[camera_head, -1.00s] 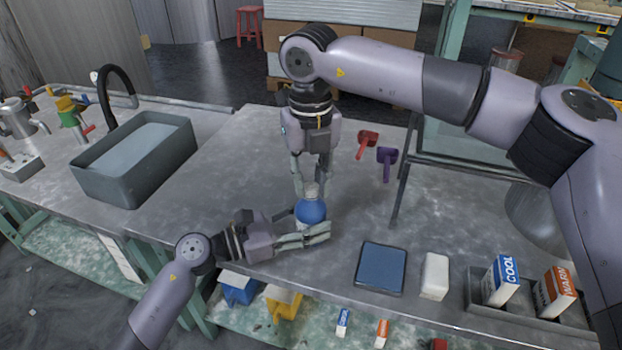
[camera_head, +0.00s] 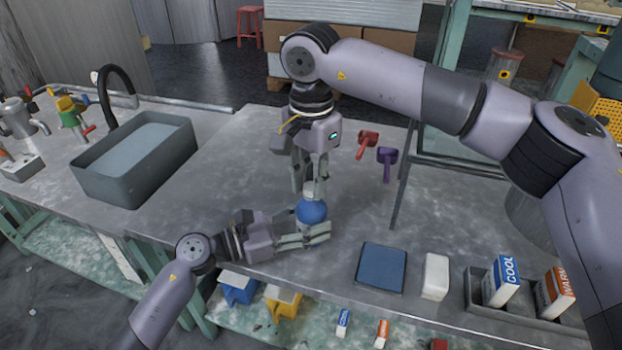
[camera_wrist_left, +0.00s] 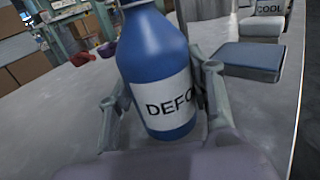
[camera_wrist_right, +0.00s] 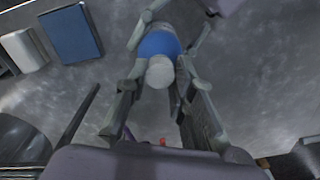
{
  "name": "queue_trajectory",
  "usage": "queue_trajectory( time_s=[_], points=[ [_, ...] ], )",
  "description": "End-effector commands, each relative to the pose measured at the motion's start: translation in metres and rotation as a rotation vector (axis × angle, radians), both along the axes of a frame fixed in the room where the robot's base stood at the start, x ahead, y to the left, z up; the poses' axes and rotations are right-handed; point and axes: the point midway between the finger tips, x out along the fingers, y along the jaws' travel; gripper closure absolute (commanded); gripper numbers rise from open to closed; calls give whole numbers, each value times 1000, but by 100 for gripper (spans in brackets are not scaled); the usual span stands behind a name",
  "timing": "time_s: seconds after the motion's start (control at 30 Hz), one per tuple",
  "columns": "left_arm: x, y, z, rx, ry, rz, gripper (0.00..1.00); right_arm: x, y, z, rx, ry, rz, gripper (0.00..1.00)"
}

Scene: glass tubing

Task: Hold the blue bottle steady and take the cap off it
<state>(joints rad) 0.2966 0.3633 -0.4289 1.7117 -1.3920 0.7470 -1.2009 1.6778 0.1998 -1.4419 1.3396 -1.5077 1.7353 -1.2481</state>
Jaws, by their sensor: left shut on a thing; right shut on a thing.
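The blue bottle (camera_head: 311,212) stands upright near the front edge of the bench, below my right gripper. In the left wrist view the bottle (camera_wrist_left: 155,65) has a white label reading "DEFO", partly hidden by a finger. My left gripper (camera_head: 318,236) is shut around the bottle's lower body from the left. The white cap (camera_wrist_right: 160,72) is at the bottle's top, between the fingers of my right gripper (camera_head: 309,187), which points down and is shut on it. Whether the cap has loosened cannot be told.
A blue pad (camera_head: 381,268), a white block (camera_head: 435,277) and a tray with the COOL (camera_head: 501,281) and WARM (camera_head: 555,292) boxes lie to the right. Red (camera_head: 367,142) and purple (camera_head: 387,160) items lie behind. A grey basin (camera_head: 130,175) stands left.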

Motion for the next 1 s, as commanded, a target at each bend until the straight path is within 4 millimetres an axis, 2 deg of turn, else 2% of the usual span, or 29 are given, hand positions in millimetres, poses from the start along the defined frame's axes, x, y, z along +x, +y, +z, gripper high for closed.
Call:
queue_trajectory(
  time_s=[0.07,0.67,1.0],
  points=[
    [0,0,-1,2,0,-1,100,1,-1,0,0,-2,43,100],
    [0,0,-1,2,1,-1,100,1,-1,0,0,-2,37,100],
    [0,0,-1,2,1,-1,100,1,0,10,1,-2,36,100]
  ],
)
